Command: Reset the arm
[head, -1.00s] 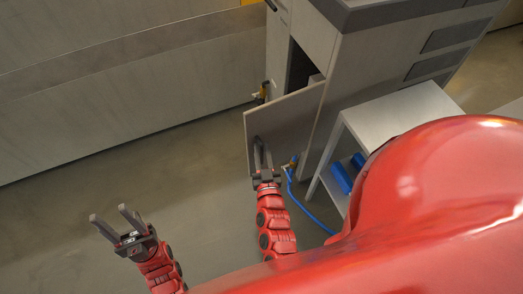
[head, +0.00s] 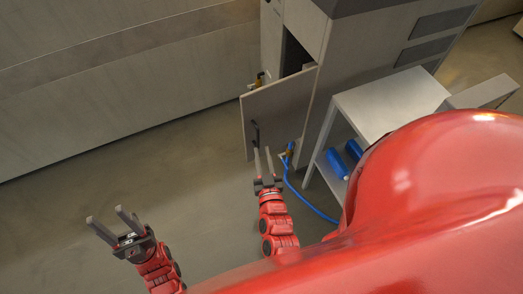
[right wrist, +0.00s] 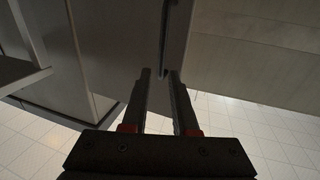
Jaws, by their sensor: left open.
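My left gripper (head: 105,214) is open and empty at the lower left of the head view, over bare floor. My right gripper (head: 263,151) is near the grey cabinet door (head: 282,104), which stands open. Its fingers are apart with nothing between them. The dark door handle (head: 255,133) is just beyond its fingertips. In the right wrist view the right gripper (right wrist: 160,73) also shows a gap between its fingers, and the handle (right wrist: 164,45) lies ahead of that gap.
A white side table (head: 392,103) with blue cylinders (head: 337,163) on its lower shelf stands right of the door. A blue hose (head: 308,203) runs along the floor there. A long grey wall unit (head: 120,100) is behind. The floor at left is free.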

